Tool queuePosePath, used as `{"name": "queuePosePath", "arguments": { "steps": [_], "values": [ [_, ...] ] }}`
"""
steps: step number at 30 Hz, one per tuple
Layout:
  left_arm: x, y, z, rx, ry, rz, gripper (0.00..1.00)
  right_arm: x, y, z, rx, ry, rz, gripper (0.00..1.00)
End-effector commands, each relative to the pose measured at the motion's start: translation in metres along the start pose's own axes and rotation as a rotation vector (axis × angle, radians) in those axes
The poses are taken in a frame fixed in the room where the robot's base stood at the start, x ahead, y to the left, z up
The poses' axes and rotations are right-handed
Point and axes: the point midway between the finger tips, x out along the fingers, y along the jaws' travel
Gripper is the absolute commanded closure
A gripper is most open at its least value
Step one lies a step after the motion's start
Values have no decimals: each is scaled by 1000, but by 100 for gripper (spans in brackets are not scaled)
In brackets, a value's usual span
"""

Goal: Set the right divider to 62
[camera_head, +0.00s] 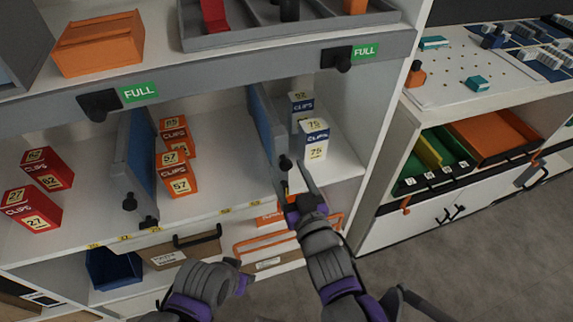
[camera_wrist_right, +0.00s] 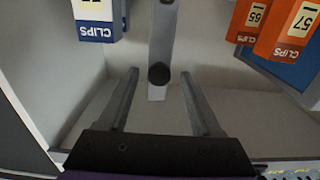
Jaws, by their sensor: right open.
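The right divider (camera_head: 262,125) is an upright blue panel with a grey front edge, between the orange and the blue-and-white clip boxes on the middle shelf. Its black knob (camera_head: 285,162) is low on the front edge; in the right wrist view, the knob (camera_wrist_right: 159,74) lies between the fingers. My right gripper (camera_head: 297,183) is open at the knob, a finger on each side; contact cannot be told. The left divider (camera_head: 140,155) stands between the red and orange boxes. My left gripper (camera_head: 240,270) is low in front of the shelf, its fingers not clearly visible.
Orange boxes (camera_head: 176,172) stand left of the right divider, blue-and-white boxes (camera_head: 314,140) right of it. Small yellow labels (camera_head: 225,211) line the shelf's front edge, too small to read. Drawers and bins are below. A unit with trays (camera_head: 440,165) stands at right.

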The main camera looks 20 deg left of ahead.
Motion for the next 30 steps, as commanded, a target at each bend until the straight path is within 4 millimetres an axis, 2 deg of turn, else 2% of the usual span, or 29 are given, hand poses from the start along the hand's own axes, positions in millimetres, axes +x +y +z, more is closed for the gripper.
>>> {"name": "queuePosePath", "arguments": {
  "steps": [3,6,16,27,30],
  "values": [
    [2,0,0,0,0,0,50,15,0,0,2,0,0,34],
    [3,0,1,0,-1,0,50,22,0,0,0,0,0,34],
    [3,0,1,0,-1,0,50,26,0,0,0,0,1,34],
    [3,0,1,0,-1,0,50,25,0,0,1,-1,1,100],
    [3,0,1,0,-1,0,50,25,0,0,1,-1,1,100]
  ]
}}
